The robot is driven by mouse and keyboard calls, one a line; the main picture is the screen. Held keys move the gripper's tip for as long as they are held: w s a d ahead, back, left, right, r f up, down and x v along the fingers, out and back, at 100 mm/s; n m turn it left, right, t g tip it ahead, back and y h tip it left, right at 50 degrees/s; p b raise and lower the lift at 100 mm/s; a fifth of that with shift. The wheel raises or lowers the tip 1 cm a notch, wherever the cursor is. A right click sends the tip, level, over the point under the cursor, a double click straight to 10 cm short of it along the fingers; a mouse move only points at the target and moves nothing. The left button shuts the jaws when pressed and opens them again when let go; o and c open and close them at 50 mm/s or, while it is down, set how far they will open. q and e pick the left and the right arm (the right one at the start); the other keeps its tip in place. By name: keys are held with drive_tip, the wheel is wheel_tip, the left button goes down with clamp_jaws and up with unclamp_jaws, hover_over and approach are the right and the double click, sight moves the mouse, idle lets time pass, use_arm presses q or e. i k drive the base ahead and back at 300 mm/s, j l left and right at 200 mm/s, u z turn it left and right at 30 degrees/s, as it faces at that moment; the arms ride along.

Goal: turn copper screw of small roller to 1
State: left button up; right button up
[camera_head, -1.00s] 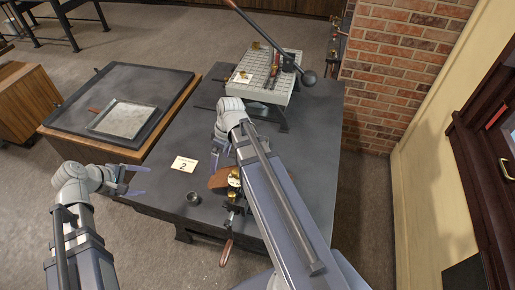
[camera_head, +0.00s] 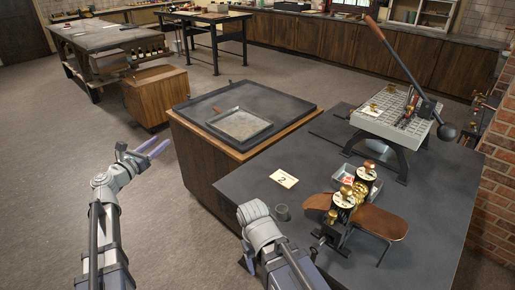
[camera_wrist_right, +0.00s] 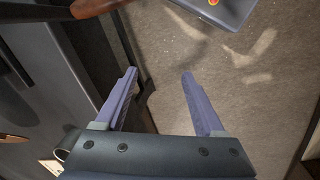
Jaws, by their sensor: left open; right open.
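The small roller stands near the front edge of the dark table in the head view, with two round dial tops. The nearer dial has a brass screw (camera_head: 345,190); the farther dial has a reddish copper screw (camera_head: 369,165). The dial markings are too small to read. My left gripper (camera_head: 152,150) is open and empty, out over the floor to the left, well away from the roller. My right gripper (camera_wrist_right: 160,73) is open and empty in the right wrist view, over the floor beside the table. In the head view the right arm is left of the roller.
A card marked 2 (camera_head: 284,178) and a small metal cup (camera_head: 282,212) lie on the dark table (camera_head: 245,185) near the roller. A press with a long lever (camera_head: 395,122) stands behind. A slab with a square plate (camera_head: 240,124) is at left. A brick wall bounds the right.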

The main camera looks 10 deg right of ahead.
sight(369, 165)
drive_tip(key=j, duration=0.6)
drive_tip(key=i+j, duration=0.1)
drive_tip(key=j, duration=0.45)
drive_tip(key=z, duration=2.2)
